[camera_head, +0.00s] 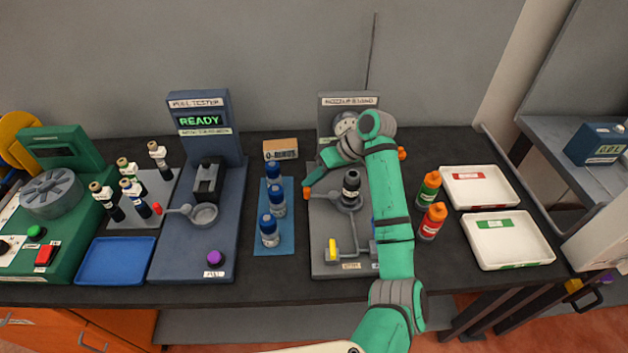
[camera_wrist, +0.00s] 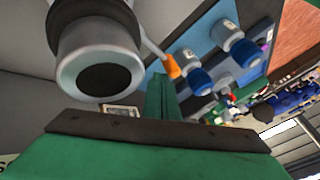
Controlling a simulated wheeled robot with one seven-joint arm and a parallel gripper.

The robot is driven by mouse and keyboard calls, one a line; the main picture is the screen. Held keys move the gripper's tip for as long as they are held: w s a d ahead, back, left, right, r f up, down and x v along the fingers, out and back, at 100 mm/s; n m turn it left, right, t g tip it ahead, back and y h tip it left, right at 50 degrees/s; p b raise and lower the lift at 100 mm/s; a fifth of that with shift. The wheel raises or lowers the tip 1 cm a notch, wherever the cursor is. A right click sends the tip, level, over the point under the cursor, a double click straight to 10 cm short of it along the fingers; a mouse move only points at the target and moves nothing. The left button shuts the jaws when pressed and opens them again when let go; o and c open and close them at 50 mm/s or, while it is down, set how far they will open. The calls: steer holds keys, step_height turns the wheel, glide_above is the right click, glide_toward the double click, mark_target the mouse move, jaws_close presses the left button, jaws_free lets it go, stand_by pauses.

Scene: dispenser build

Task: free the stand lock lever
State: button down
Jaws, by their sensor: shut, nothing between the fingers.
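The grey stand (camera_head: 322,262) is right of centre on the bench, with a labelled upright. In the wrist view my gripper (camera_wrist: 160,95) appears just left of and below the tip; contact cannot be told. My arm hides the stand's right part.
Blue-capped bottles (camera_head: 277,202) stand on a blue mat left of the stand. A green bottle (camera_head: 428,188) and a red bottle (camera_head: 432,221) stand right of my arm, before white trays (camera_head: 492,208). A yellow block (camera_head: 332,248) is at the stand's front.

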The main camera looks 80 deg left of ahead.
steer(key=v, duration=1.1)
stand_by(0.3)
